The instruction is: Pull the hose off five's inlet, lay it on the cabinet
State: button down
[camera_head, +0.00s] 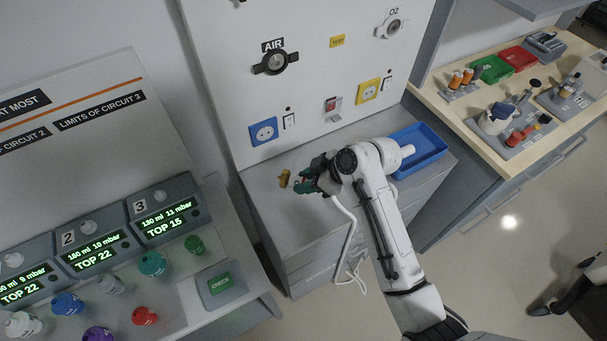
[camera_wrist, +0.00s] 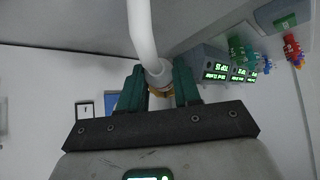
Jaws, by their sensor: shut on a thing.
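My gripper (camera_head: 305,183) is over the grey cabinet (camera_head: 268,198), in front of the wall panel. In the wrist view its green fingers (camera_wrist: 160,90) are shut on the end of the white hose (camera_wrist: 141,30), around its collar. A brass-yellow piece shows at the hose end, between the fingers. In the head view a brass-yellow piece (camera_head: 284,178) shows just left of the fingertips; whether it touches the cabinet cannot be told. The white hose (camera_head: 351,232) hangs from beside my gripper down past the cabinet's front edge. No inlet marked five can be read.
A blue tray (camera_head: 424,149) stands on the cabinet's right end, behind my arm. The panel carries AIR (camera_head: 274,62) and O2 (camera_head: 392,23) outlets and sockets. A wooden bench (camera_head: 450,108) holds parts at right.

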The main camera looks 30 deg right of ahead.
jog(key=shift+f, duration=0.9)
notch_tip(320, 180, down, 5)
jog(key=b, duration=0.4)
jog(key=c, duration=0.7)
grip_release()
jog(key=shift+r, duration=0.1)
jog(key=s+d+r+p, duration=0.1)
jog(key=r, duration=0.4)
jog(key=s+d+r+p, duration=0.1)
jog(key=s+d+r, duration=0.1)
jog(key=r, duration=0.3)
jog(key=s+d+r+p, duration=0.2)
jog(key=r, duration=0.3)
jog(key=shift+d+r, duration=0.1)
jog(key=shift+r, duration=0.3)
